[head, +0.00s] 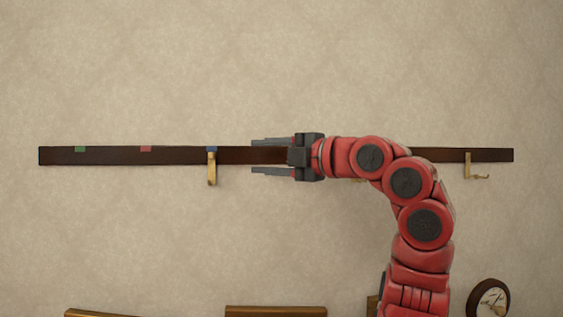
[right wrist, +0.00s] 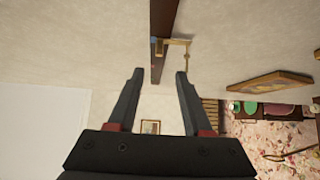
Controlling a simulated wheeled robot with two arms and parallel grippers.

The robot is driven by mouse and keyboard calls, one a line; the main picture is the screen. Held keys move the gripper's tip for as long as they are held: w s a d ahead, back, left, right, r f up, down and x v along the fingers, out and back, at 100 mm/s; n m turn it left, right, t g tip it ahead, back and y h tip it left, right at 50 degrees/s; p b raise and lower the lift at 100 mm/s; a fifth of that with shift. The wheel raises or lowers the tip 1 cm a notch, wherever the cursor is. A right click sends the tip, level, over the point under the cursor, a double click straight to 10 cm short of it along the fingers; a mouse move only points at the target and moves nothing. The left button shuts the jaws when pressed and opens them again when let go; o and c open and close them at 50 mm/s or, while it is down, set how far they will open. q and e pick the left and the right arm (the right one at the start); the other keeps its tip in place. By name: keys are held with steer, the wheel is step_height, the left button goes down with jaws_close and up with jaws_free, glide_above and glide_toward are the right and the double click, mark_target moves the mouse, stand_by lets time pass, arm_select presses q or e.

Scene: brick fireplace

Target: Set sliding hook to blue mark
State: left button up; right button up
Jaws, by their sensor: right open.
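A long dark wooden rail (head: 110,156) runs across the wall. It carries a green mark (head: 80,149), a red mark (head: 146,148) and a blue mark (head: 211,149) on its upper edge. A brass hook (head: 211,170) hangs on the rail directly below the blue mark, lined up with it. My right gripper (head: 254,156) is open and empty, a short way right of this hook, with one finger above and one below the rail's line. In the right wrist view the hook (right wrist: 178,42) and blue mark (right wrist: 153,41) show beyond the fingertips (right wrist: 159,72). My left gripper is not in view.
Another brass hook (head: 468,166) hangs near the rail's right end. A bit of brass shows below the rail, mostly hidden behind my right arm. A round clock (head: 489,298) and wooden frame tops (head: 275,311) are low down. The wall above the rail is clear.

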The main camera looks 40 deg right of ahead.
steer(key=s, duration=0.2)
steer(key=s+d, duration=0.1)
steer(key=s, duration=0.1)
steer(key=shift+s, duration=0.1)
stand_by(0.5)
